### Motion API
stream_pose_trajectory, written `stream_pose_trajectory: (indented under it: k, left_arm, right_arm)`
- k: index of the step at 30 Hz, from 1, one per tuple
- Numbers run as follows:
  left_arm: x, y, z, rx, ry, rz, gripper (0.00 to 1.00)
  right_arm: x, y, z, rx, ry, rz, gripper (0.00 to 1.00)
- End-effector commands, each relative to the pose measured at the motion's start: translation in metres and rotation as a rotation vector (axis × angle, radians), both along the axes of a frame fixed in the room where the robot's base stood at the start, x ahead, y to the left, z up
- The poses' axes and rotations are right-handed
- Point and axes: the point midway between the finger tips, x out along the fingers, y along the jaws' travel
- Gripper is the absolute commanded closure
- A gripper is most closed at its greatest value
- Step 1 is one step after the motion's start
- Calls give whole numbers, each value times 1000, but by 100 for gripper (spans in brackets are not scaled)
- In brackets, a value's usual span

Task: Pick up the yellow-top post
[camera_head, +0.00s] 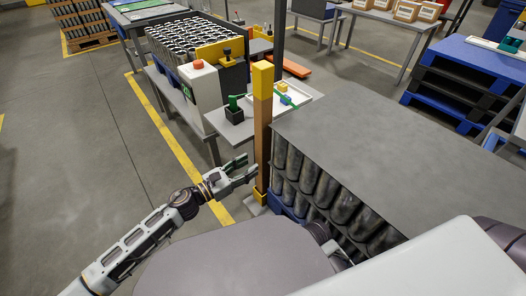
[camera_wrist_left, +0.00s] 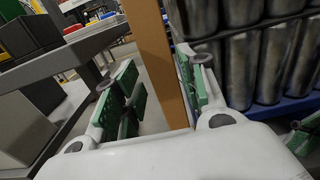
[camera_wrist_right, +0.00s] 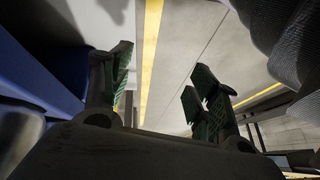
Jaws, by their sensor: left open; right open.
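The yellow-top post (camera_head: 263,120) stands upright beside the stack of cans, with a brown shaft, a yellow cap and a yellow foot. My left gripper (camera_head: 245,170) is open at the left of its lower shaft. In the left wrist view the brown shaft (camera_wrist_left: 157,60) rises beyond and between the open green-padded fingers (camera_wrist_left: 160,85), nearer the right finger; I cannot tell if they touch. In the right wrist view my right gripper (camera_wrist_right: 165,95) is open and empty above the floor.
A grey-topped stack of dark cans (camera_head: 330,195) stands right of the post. A small table (camera_head: 235,128) with a tray and green-handled items stands behind it. A machine with a red button (camera_head: 200,80) is at the back left. The left floor (camera_head: 80,130) is clear.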

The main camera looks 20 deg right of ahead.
Motion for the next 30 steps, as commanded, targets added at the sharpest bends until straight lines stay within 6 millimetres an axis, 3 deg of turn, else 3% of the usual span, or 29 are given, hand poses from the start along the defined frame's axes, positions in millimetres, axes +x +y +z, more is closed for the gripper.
stream_pose_trajectory:
  k: [13,22,30]
  left_arm:
    - [5,-11,-1,0,-1,0,59]
    - [15,-37,-2,-1,-1,-1,59]
    - [19,-48,-2,0,0,1,59]
  right_arm:
    - [2,2,-4,12,-16,-4,40]
    - [-2,5,-28,36,-26,-16,40]
    - [-4,7,-36,47,-31,-23,40]
